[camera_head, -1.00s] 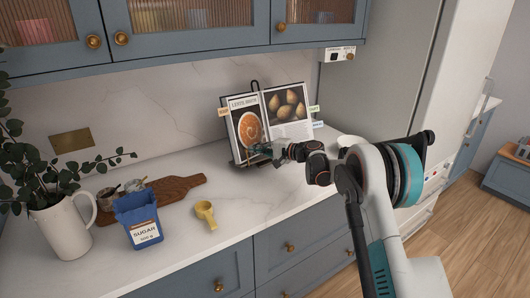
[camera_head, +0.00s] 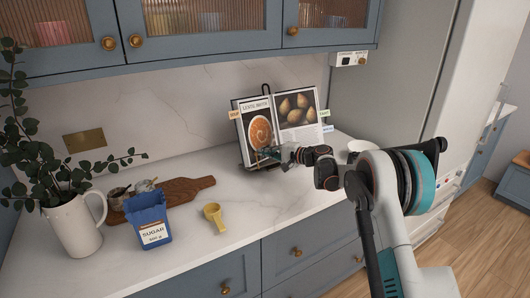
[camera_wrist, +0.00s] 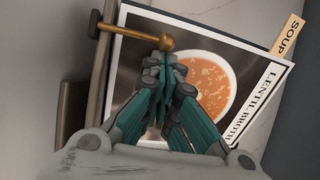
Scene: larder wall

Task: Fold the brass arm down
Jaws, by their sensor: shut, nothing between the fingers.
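The brass arm (camera_wrist: 132,35) is a thin rod with a ball on its end. In the wrist view it reaches from the dark stand edge across the open cookbook (camera_wrist: 245,75), over the soup page. In the head view the cookbook (camera_head: 295,108) leans on its stand on the counter; the brass arm is too small to make out there. My gripper (camera_wrist: 165,70) is shut and empty, its fingertips right by the ball end; I cannot tell if they touch. In the head view my gripper (camera_head: 264,154) is in front of the lower left page.
The counter (camera_head: 185,245) holds a blue sugar bag (camera_head: 150,220), a yellow scoop (camera_head: 214,216), a wooden board (camera_head: 185,190) and a white jug (camera_head: 75,228) of leaves, all left of the stand. A white bowl (camera_head: 362,146) is partly behind my arm. Cabinets (camera_head: 210,30) hang above.

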